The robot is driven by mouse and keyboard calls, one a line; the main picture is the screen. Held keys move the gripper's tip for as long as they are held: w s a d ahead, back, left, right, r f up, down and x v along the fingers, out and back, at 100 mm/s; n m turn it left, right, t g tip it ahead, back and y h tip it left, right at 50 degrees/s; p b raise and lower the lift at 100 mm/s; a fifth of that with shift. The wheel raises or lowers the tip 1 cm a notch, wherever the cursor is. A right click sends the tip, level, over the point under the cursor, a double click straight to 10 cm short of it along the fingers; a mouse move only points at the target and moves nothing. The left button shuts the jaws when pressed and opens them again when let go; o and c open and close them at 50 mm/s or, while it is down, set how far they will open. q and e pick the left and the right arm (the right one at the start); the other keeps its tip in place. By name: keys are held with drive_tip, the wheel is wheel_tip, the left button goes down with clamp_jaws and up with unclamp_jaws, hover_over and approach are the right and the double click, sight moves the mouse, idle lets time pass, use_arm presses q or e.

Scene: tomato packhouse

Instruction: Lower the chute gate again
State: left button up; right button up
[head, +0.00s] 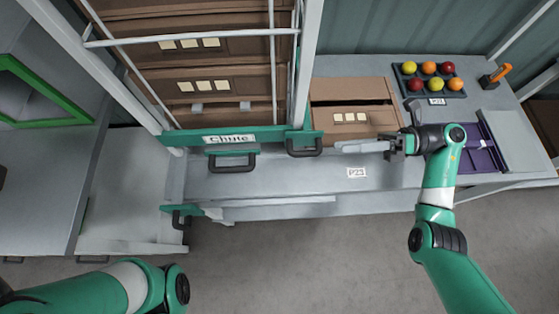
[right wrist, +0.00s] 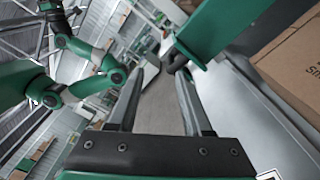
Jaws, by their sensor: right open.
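The chute (head: 200,60) is an upright frame with pale posts and bars, with brown cartons stacked inside it. A green crosspiece with a "Chute" label (head: 229,139) spans its foot, with a black handle (head: 232,162) below the label. Another black handle (head: 304,149) sits on the green part at its right end. My right gripper (head: 345,147) is open and empty, right of that handle and apart from it, fingers pointing left. In the right wrist view, a green bar (right wrist: 207,45) and a dark handle (right wrist: 176,60) show beyond the spread fingers (right wrist: 155,85). My left gripper is out of view.
A brown carton (head: 350,118) lies on the grey bench right of the chute, just behind my right gripper. Farther right are a dark tray (head: 424,96) of coloured balls, a purple tray (head: 478,157) and an orange-handled lever (head: 500,73).

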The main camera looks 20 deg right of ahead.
sight(305, 152)
drive_tip(key=shift+m+t, duration=0.3)
drive_tip(key=shift+t, duration=0.2)
drive_tip(key=a, duration=0.3)
drive_tip(key=w+a+f, duration=0.1)
drive_tip(key=a, duration=0.2)
drive_tip(key=w+a+f, duration=0.1)
drive_tip(key=a, duration=0.2)
drive_tip(key=shift+w+a+f+b, duration=0.1)
drive_tip(key=shift+w+a+b, duration=0.1)
drive_tip(key=shift+b, duration=0.1)
clamp_jaws()
idle(0.8)
